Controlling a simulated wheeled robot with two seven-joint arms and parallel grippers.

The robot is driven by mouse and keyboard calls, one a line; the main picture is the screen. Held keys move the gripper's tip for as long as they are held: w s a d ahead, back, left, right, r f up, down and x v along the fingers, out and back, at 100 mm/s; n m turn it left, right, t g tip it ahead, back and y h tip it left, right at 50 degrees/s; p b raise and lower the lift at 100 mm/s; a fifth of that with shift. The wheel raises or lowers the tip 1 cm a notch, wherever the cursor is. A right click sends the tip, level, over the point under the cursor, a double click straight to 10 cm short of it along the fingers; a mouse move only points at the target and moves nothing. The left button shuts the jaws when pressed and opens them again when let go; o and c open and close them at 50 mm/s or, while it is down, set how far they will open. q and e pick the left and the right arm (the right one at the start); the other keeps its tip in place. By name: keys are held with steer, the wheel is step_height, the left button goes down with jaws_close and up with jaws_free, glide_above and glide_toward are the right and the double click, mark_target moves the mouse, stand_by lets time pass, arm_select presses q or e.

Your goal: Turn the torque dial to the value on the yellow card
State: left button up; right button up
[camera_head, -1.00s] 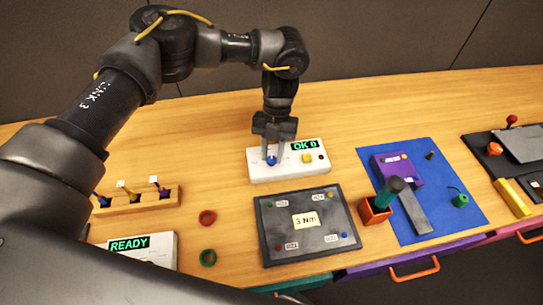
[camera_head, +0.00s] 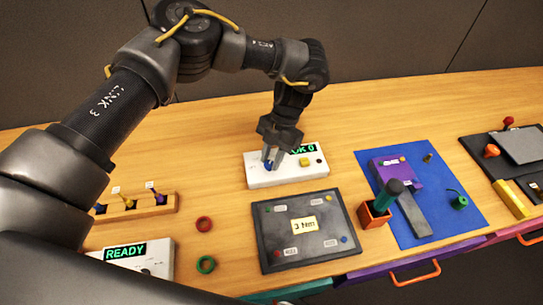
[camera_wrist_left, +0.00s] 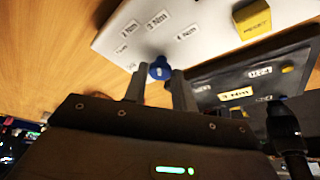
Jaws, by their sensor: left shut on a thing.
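The torque dial is a blue knob (camera_head: 267,165) on a white panel (camera_head: 287,177). It also shows in the left wrist view (camera_wrist_left: 158,69), with printed values including 2 Nm, 3 Nm and 4 Nm beside it. My left gripper (camera_head: 272,162) reaches down over the panel, and its fingers (camera_wrist_left: 157,84) are shut on the knob, one on each side. The yellow card (camera_head: 304,224) lies on a dark grey plate (camera_head: 268,255) in front of the panel and reads 3 Nm. The knob's pointer cannot be made out. My right gripper is not in view.
The panel has a green display (camera_head: 305,149), partly hidden by my gripper, and a yellow button (camera_head: 305,162). Red (camera_head: 204,224) and green rings lie left.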

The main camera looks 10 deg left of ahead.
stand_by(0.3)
arm_select(q)
steer(key=o, duration=1)
steer(key=v, duration=1)
steer(key=shift+w+d+r, duration=0.1)
steer(key=shift+r, duration=0.3)
